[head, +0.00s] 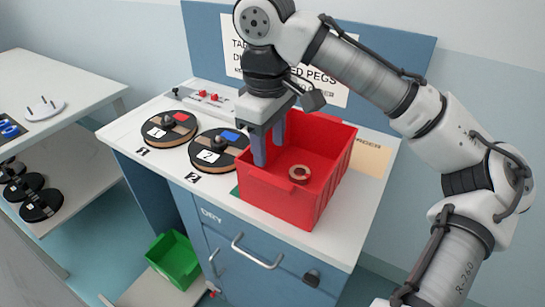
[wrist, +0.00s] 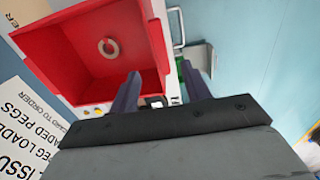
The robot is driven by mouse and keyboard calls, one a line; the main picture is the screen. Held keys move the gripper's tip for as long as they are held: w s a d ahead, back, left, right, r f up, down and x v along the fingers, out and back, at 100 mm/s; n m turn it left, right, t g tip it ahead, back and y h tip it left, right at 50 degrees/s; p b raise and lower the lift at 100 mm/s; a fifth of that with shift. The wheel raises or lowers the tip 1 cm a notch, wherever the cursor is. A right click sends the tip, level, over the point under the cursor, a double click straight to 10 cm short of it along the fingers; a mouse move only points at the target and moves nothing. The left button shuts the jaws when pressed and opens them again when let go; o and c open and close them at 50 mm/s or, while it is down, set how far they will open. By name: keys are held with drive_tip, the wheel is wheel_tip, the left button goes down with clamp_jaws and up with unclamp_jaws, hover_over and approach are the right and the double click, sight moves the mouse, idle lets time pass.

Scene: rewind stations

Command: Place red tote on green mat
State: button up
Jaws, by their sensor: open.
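The red tote (head: 285,208) stands upright on the white counter, also in the wrist view (wrist: 65,40). A tan and dark ring (head: 299,174) lies inside it. A green sliver, probably the green mat (head: 235,191), shows at the tote's left corner; the rest is hidden, so I cannot tell how much of the tote is over it. My gripper (head: 269,152) is open, pointing down at the tote's left rim. In the wrist view one finger overlaps the tote and the other is outside its wall. I cannot tell whether they touch it.
Two dark reels numbered 1 (head: 169,128) and 2 (head: 219,149) lie left of the tote. A small rack with red parts (head: 209,97) is behind them. A green bin (head: 175,262) sits low beside the cabinet. A sign panel (head: 213,50) stands behind.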

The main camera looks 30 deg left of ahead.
sight(271, 178)
drive_tip(key=f, duration=0.9)
drive_tip(key=shift+w+f+b, duration=0.2)
drive_tip(key=shift+f+b, duration=0.15)
drive_tip(key=shift+f, duration=0.05)
drive_tip(key=shift+c, duration=0.5)
clamp_jaws()
drive_tip(key=shift+r, duration=0.1)
